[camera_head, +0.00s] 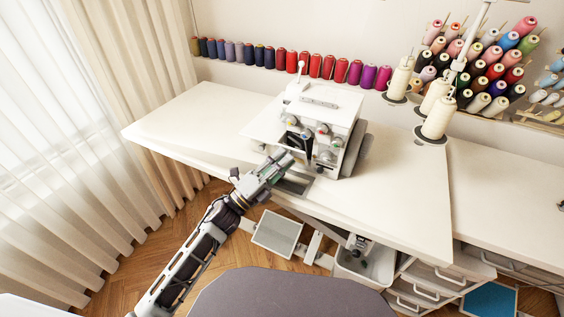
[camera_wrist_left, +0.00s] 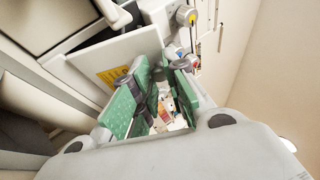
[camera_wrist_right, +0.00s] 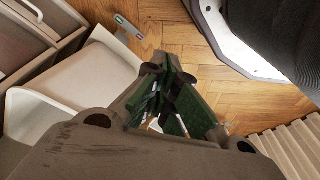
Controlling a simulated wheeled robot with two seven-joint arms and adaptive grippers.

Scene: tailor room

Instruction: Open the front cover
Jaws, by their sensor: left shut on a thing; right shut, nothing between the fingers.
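The white sewing machine (camera_head: 335,104) stands on the white table, its front towards me, with several knobs and a dark open area on its front. My left gripper (camera_head: 284,160) is at the lower front of the machine. In the left wrist view, a white panel with a yellow label, likely the front cover (camera_wrist_left: 92,68), is close beside the fingers of my left gripper (camera_wrist_left: 160,72). The fingers are shut on what looks like this cover, though the contact is mostly hidden. My right gripper (camera_wrist_right: 168,78) is shut and empty, low over the floor.
The table (camera_head: 400,205) has free room around the machine. Cream thread cones (camera_head: 437,118) stand right of it. A row of spools (camera_head: 292,62) lines the wall. A white bin (camera_head: 378,268) and drawers (camera_head: 430,280) are under the table. Curtains (camera_head: 75,150) hang at left.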

